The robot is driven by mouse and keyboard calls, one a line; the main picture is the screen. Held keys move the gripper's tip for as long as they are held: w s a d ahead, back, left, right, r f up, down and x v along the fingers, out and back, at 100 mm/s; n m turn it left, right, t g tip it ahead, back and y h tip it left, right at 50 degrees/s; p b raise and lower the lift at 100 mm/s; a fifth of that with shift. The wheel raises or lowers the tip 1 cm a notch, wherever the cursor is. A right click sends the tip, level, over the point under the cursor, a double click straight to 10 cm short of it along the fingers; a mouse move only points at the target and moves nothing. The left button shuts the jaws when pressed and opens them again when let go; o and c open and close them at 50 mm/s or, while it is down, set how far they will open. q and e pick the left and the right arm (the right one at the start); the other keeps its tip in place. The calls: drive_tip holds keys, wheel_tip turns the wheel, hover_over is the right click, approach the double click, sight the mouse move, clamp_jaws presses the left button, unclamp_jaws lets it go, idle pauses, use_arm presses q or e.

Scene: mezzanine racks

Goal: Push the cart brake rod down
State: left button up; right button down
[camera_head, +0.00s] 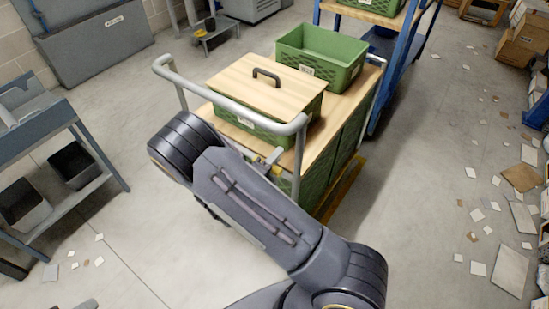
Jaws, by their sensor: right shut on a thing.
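The cart (335,120) stands in the middle, with a pale wooden top and a grey tubular push handle (228,106) at its near end. My right arm reaches up from the bottom right and bends over in front of that end. My right gripper (271,158) shows only in small part, past the arm, just below the handle's right side. It is shut on what looks like the cart brake rod, mostly hidden by my arm; small grey and yellow parts show there. My left gripper is not in view.
A lidded green crate (262,88) and an open green crate (322,58) sit on the cart. A grey rack with dark bins (75,165) stands left. A blue rack stands behind. Papers and cardboard litter the floor right; floor between rack and cart is mostly clear.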

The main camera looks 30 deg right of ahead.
wheel_tip(320, 180, down, 5)
drive_tip(key=b, duration=0.3)
drive_tip(key=shift+a+f, duration=0.1)
drive_tip(key=shift+f, duration=0.1)
drive_tip(key=c, duration=1.1)
unclamp_jaws()
drive_tip(key=shift+f, duration=0.15)
drive_tip(key=shift+c, duration=0.2)
drive_tip(key=v, duration=0.7)
drive_tip(key=shift+s+a+b, duration=0.2)
drive_tip(key=shift+a+b, duration=0.1)
drive_tip(key=shift+b, duration=0.1)
